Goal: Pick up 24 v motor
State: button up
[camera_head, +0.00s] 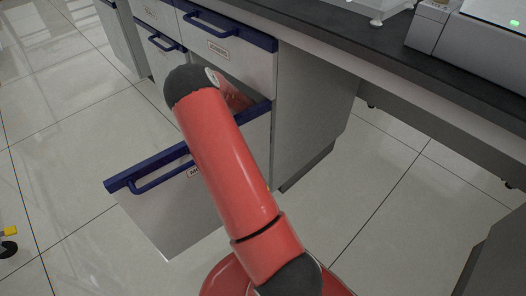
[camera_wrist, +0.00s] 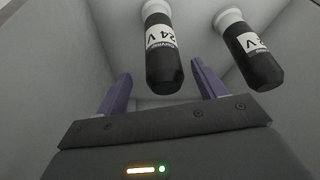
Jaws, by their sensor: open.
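In the wrist view, two black cylindrical motors with white ends and white labels lie in a pale drawer. The right motor (camera_wrist: 248,52) has a similar label, with a "V" visible. My gripper (camera_wrist: 160,82) is open. The left motor appears between its two purple fingers, and the right motor is outside the right finger. I cannot tell how far the fingers are from the left motor. In the head view, my red arm covers much of the open drawer (camera_head: 185,215), and the motors are hidden.
The drawer's blue front edge and handle (camera_head: 160,180) stick out over the tiled floor. A closed drawer (camera_head: 225,50) sits above it under a dark countertop (camera_head: 400,60). Grey equipment (camera_head: 450,38) stands on the counter. Drawer walls (camera_wrist: 60,60) rise beside my gripper. Open floor lies at left.

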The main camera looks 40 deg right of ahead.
jog(key=x, duration=0.4)
jog(key=shift+w+d+f, duration=0.1)
jog(key=shift+w+f, duration=0.05)
jog(key=shift+w, duration=0.15)
grip_shut()
